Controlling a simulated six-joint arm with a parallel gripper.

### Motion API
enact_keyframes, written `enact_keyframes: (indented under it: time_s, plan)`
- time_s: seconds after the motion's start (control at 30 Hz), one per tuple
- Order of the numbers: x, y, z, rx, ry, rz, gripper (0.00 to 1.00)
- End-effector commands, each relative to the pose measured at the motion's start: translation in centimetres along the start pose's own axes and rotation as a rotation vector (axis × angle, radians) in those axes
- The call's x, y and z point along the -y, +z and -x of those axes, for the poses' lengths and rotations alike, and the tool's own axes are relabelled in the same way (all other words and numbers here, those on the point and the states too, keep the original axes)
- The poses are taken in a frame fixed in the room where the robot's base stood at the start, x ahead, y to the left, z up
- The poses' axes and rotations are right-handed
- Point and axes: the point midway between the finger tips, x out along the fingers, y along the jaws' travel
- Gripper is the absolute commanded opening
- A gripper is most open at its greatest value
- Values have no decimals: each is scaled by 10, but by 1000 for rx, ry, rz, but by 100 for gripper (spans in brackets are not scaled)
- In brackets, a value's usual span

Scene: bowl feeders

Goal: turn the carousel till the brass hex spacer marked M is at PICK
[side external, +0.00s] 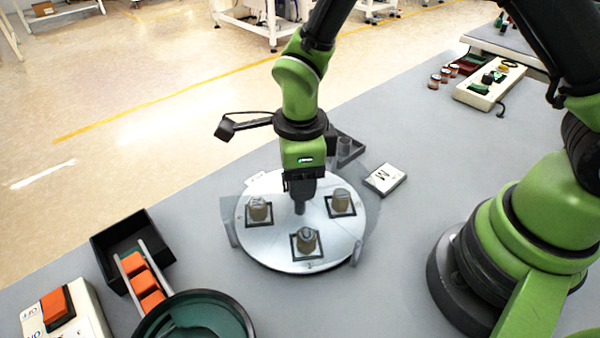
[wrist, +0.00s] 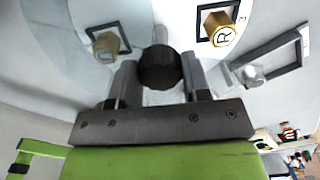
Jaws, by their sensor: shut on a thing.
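The carousel (side external: 268,243) is a round white disc on the grey table. My gripper (side external: 300,204) points down over its middle and is shut on the dark centre knob (wrist: 160,68). Three brass spacers stand in dark square frames on the disc: left (side external: 258,208), front (side external: 306,241) and right (side external: 341,201). In the wrist view, one brass hex spacer (wrist: 219,28) shows the letter R, with a 3 beside its frame. Another spacer (wrist: 108,46) at left has no readable mark. I cannot make out an M on any spacer or the word PICK.
A white card (side external: 384,179) with a black M lies right of the carousel. A dark tray (side external: 349,144) holding a grey part stands behind. A black bin (side external: 118,240), orange blocks (side external: 143,281), a green bowl (side external: 195,318) and a switch box (side external: 75,318) are front left.

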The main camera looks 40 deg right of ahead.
Motion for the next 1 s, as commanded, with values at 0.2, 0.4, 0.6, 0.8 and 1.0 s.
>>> enact_keyframes:
  time_s: [0.2, 0.4, 0.6, 0.8, 1.0]
  plan:
    - [0, 0, 2, 1, 0, -109, 1]
    - [0, 0, 2, 1, 0, -210, 1]
    - [0, 0, 2, 1, 0, -310, 1]
    - [0, 0, 2, 1, 0, -405, 1]
    - [0, 0, 2, 1, 0, -481, 1]
